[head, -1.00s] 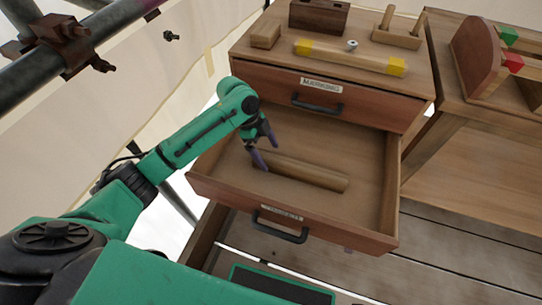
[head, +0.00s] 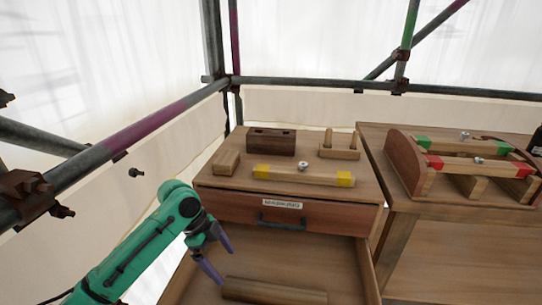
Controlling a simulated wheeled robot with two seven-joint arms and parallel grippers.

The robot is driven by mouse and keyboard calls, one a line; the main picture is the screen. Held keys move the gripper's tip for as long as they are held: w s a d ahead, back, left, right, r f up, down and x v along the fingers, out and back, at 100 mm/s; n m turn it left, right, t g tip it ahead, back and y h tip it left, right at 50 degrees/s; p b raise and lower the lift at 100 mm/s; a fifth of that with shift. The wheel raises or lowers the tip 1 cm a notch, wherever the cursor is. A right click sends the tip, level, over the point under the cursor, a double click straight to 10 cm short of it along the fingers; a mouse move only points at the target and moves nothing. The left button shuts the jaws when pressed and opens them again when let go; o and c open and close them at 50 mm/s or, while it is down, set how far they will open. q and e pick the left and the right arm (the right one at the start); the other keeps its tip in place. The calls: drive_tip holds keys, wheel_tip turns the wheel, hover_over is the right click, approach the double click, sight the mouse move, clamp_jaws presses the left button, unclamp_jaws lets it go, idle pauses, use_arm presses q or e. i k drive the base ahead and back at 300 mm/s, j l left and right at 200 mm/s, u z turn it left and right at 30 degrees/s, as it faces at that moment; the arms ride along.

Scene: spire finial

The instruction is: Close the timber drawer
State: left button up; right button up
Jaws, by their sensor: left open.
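The timber drawer (head: 300,259) is the lower drawer of the left cabinet and stands pulled out. Its inside shows at the bottom of the head view, but its front and handle are below the frame. A wooden bar (head: 272,291) lies in it. My left gripper (head: 224,262) is open, with its purple fingers over the left part of the drawer near the bar's left end. I cannot tell if it touches the bar; nothing shows between the fingers. My right gripper is not in view.
Above is a shut drawer (head: 262,211) labelled marking, with a dark handle. The cabinet top holds a yellow-ended bar (head: 303,175) and wooden blocks (head: 271,141). A bench (head: 386,229) with a red-ended bar (head: 480,166) stands right. Scaffold tubes (head: 140,127) run at left and behind.

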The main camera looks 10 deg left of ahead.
sight(341, 265)
drive_tip(key=k, duration=1)
